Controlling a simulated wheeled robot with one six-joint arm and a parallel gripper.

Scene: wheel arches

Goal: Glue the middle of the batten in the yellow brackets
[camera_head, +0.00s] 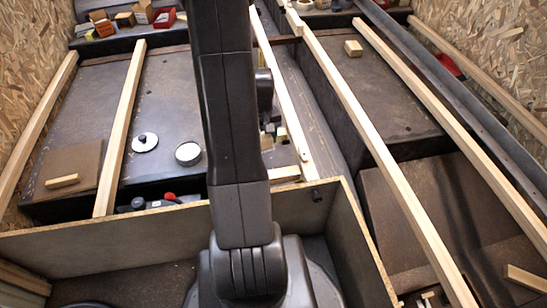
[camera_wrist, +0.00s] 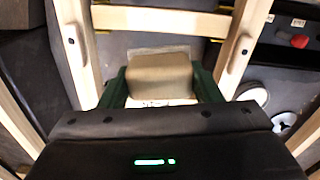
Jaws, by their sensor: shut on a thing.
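My gripper (camera_wrist: 160,78) has two green fingers, shut on a tan block-like thing (camera_wrist: 160,75) with a paler edge at its far side. What this thing is I cannot tell for sure. Ahead of it in the wrist view a pale wooden batten (camera_wrist: 160,20) lies crosswise between two long beams. Small yellow brackets, one at the left (camera_wrist: 103,32) and one at the right (camera_wrist: 216,40), show at its ends. The held thing appears apart from the batten. In the head view my arm hides most of the gripper and of the work area.
Long beams (camera_wrist: 78,45) (camera_wrist: 245,45) flank my gripper closely. In the head view a white tin (camera_head: 188,153) and a lidded pot (camera_head: 144,142) stand on the left arch. A plywood wall (camera_head: 130,238) stands in front. Boxes (camera_head: 142,12) are at the back left.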

